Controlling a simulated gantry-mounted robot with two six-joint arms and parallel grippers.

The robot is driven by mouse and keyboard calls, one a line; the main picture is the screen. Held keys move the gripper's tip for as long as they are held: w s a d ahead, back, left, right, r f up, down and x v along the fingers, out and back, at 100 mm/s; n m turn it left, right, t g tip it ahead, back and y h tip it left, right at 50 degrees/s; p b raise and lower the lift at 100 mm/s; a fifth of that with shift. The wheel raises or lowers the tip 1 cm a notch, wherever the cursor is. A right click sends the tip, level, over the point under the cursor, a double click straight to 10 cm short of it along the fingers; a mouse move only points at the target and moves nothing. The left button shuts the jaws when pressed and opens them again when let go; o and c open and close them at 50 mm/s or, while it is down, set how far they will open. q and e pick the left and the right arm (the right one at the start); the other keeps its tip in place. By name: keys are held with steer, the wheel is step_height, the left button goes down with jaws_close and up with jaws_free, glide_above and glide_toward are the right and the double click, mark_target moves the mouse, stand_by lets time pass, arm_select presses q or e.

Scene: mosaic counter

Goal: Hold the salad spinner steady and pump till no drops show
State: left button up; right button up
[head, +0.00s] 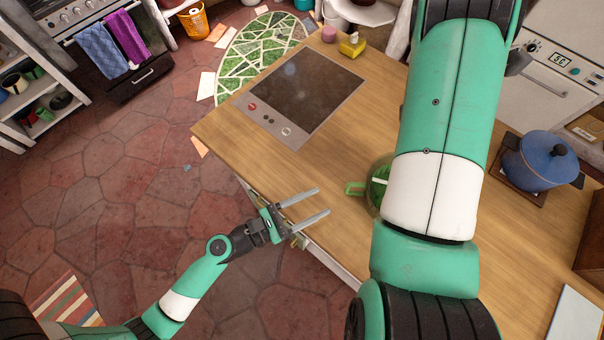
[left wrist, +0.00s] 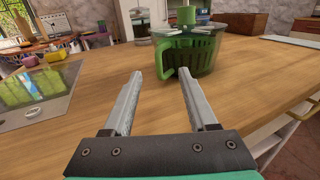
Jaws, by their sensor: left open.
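The salad spinner (head: 379,183) stands on the wooden counter, with its green side handle (head: 355,188) facing left. My right arm covers most of it in the head view. In the left wrist view the spinner (left wrist: 196,60) is a clear bowl with a dark green basket and a green knob (left wrist: 186,15) on top. Whether drops show on it is too small to tell. My left gripper (head: 322,201) is open and empty at the counter's front edge, apart from the handle. Its fingers (left wrist: 159,74) point toward the handle in the left wrist view. My right gripper is not seen.
A dark cooktop (head: 305,90) is set in the counter. A blue pot (head: 543,160) stands at the right on a dark trivet. A yellow sponge-like item (head: 351,45) and pink cup (head: 329,34) sit at the back. Counter between left gripper and spinner is clear.

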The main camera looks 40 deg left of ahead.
mark_target(348, 187)
arm_select(q)
steer(key=x, duration=0.8)
steer(key=shift+w+d, duration=0.15)
steer(key=shift+w, duration=0.1)
jaws_close()
stand_by(0.9)
